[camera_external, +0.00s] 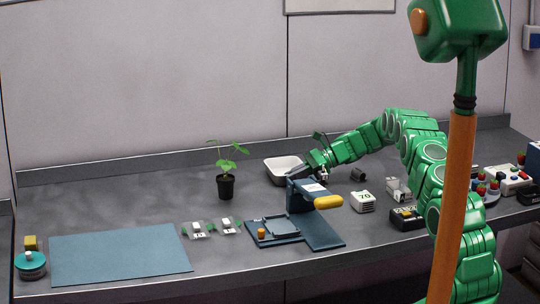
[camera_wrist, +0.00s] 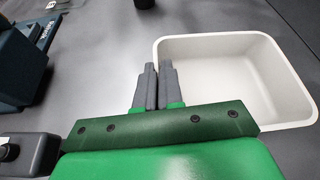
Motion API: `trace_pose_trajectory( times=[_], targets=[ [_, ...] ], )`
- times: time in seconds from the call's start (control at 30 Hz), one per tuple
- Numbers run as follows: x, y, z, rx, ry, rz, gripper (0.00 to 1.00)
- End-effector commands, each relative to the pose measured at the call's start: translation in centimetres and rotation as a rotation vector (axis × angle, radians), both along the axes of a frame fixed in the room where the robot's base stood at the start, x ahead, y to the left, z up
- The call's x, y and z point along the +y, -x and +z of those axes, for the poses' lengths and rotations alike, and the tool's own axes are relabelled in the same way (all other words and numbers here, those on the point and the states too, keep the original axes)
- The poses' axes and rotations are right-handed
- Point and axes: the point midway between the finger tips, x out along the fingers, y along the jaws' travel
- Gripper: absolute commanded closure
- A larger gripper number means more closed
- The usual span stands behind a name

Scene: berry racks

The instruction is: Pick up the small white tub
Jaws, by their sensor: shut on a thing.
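The small white tub (camera_external: 271,173) is at the back of the grey bench, right of the potted plant. It is an open rectangular tub, and it looks empty. It fills the upper right of the wrist view (camera_wrist: 288,119). My gripper (camera_external: 316,173) is at the tub's right side in the external view. In the wrist view my gripper (camera_wrist: 157,68) has its two grey fingers close together, shut on the tub's near-side wall. The fingers hide part of that wall. I cannot tell whether the tub touches the bench.
A blue stand with a yellow handle (camera_external: 328,202) is just in front of my gripper. A potted plant (camera_external: 226,187) stands left of the tub. A white box marked 70 (camera_external: 362,202) is to the right. A blue mat (camera_external: 120,255) lies at front left.

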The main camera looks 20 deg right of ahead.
Motion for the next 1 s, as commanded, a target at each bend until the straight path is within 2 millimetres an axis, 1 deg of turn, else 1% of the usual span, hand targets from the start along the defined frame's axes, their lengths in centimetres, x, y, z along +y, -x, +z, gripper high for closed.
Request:
trace_pose_trajectory(
  times=[0.17,0.27,0.3,0.37,0.57,0.67,0.93,1.0],
  targets=[
    [0.0,0.0,1.4,-0.001,0.000,0.000,1.00],
    [0.0,0.0,2.8,-0.002,-0.001,0.000,1.00],
    [0.0,0.1,3.3,-0.001,-0.001,0.000,1.00],
    [-0.1,0.4,3.7,-0.001,-0.001,0.000,1.00],
    [-0.3,1.9,5.3,0.001,-0.001,-0.002,1.00],
    [-0.5,2.7,6.5,-0.002,-0.001,-0.002,1.00],
    [-0.8,5.1,9.4,-0.004,0.000,-0.001,1.00],
    [-0.9,6.0,9.6,0.001,-0.001,-0.001,1.00]
  ],
)
